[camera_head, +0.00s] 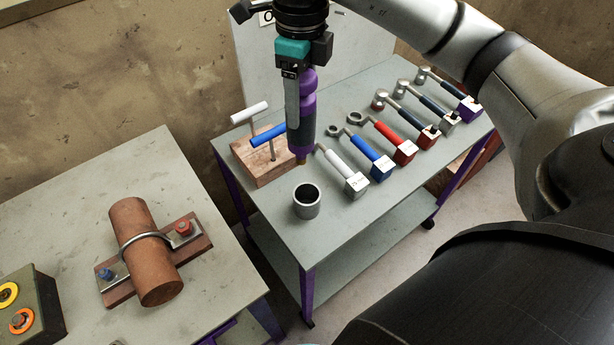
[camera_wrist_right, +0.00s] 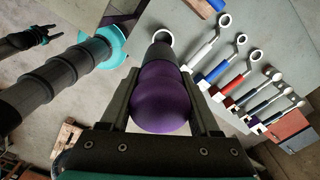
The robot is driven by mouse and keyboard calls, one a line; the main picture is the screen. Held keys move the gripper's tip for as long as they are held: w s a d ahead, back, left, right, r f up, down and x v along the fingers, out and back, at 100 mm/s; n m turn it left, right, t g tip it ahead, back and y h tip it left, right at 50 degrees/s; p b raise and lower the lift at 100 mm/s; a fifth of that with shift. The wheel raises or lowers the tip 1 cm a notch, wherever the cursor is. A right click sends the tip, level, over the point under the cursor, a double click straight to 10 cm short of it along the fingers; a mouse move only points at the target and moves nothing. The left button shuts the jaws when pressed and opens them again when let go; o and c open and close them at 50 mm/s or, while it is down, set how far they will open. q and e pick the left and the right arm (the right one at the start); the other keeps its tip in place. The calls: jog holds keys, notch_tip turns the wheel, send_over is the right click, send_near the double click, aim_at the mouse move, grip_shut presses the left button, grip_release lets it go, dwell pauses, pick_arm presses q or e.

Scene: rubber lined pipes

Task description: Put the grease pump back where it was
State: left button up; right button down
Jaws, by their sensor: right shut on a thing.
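The grease pump (camera_head: 302,105), a purple and dark grey cylinder, hangs nearly upright with its narrow tip down. My right gripper (camera_head: 290,75) is shut around its upper purple part. In the right wrist view the purple pump (camera_wrist_right: 160,95) sits between the fingers of my right gripper (camera_wrist_right: 160,105). Below the pump, a little toward the front, an empty grey round cup (camera_head: 306,203) stands on the right table (camera_head: 350,215). The pump's tip is above and behind the cup, apart from it. A dark two-pronged gripper, seemingly my left (camera_wrist_right: 42,36), shows small in the wrist view.
A wooden block (camera_head: 262,172) with white and blue T-handles stands close left of the pump. Several wrenches with labelled blocks, including a white one (camera_head: 345,175), line the table to the right. The left table holds a clamped brown pipe (camera_head: 146,250).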

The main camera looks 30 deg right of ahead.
jog(key=m, duration=0.1)
jog(key=d+m, duration=0.1)
jog(key=m, duration=0.1)
jog(key=shift+d, duration=0.15)
notch_tip(320, 180, down, 20)
jog(key=shift+r, duration=0.25)
dwell(0.4)
jog(key=shift+f, duration=0.2)
jog(key=shift+c, duration=0.6)
grip_release()
